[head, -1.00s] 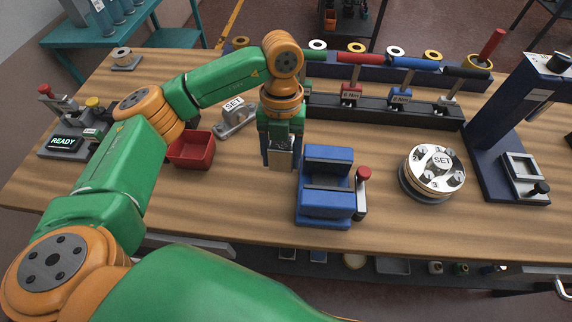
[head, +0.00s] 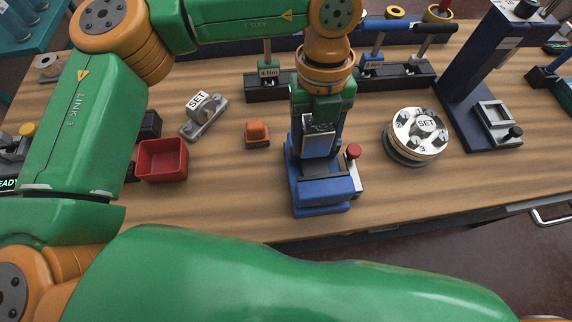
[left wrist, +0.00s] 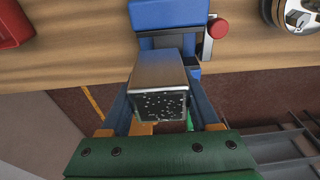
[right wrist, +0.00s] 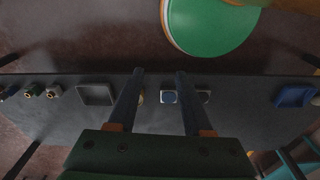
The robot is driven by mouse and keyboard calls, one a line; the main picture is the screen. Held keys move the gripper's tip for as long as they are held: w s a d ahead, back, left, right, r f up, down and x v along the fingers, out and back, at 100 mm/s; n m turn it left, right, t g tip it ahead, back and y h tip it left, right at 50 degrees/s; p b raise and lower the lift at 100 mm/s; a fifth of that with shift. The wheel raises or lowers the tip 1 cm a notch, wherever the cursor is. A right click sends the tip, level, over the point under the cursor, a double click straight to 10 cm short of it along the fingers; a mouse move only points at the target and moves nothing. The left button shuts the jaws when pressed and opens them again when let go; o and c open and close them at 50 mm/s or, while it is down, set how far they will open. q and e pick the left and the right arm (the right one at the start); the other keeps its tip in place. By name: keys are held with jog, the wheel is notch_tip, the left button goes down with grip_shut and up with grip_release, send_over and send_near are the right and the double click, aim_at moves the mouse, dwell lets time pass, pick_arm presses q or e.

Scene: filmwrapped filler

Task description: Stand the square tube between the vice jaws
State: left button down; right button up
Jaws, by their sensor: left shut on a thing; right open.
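The blue vice (head: 320,192) stands on the wooden bench, with a red-knobbed handle on its right side. My left gripper (head: 319,148) is over the vice, shut on the square tube (head: 319,124). In the left wrist view the tube (left wrist: 160,72) is a silver-grey square piece between the fingers, its near end dark and speckled. The vice (left wrist: 170,14) lies beyond the tube there. The fingers hide the jaw gap, so I cannot tell whether the tube's lower end is between the jaws. My right gripper (right wrist: 158,100) is open and empty, with a dark shelf of parts behind it.
A red bin (head: 162,160), a grey SET fixture (head: 204,115) and an orange block (head: 257,134) are left of the vice. A round SET turntable (head: 418,136) and a dark blue press (head: 475,85) are on the right. A tool rack stands behind. The bench front is clear.

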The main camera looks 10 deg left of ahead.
aim_at(317, 173)
pick_arm(q)
jog(key=d+f+b, duration=0.1)
jog(key=f+b, duration=0.1)
jog(key=f, duration=0.1)
jog(key=d+f+b, duration=0.1)
jog(key=f, duration=0.2)
jog(key=f+b, duration=0.2)
jog(key=f, duration=0.2)
jog(key=shift+w+d+b, duration=0.3)
jog(key=shift+d, duration=0.1)
jog(key=shift+s+a+r, duration=0.1)
jog(key=shift+a+r, duration=0.05)
jog(key=shift+a, duration=0.45)
jog(key=shift+c, duration=0.6)
grip_release()
jog(key=shift+d, duration=0.25)
pick_arm(e)
notch_tip(317, 173, down, 7)
jog(key=d, duration=0.1)
jog(key=shift+w+d+r, duration=0.15)
jog(key=shift+d, duration=0.15)
pick_arm(q)
jog(key=shift+a, duration=0.1)
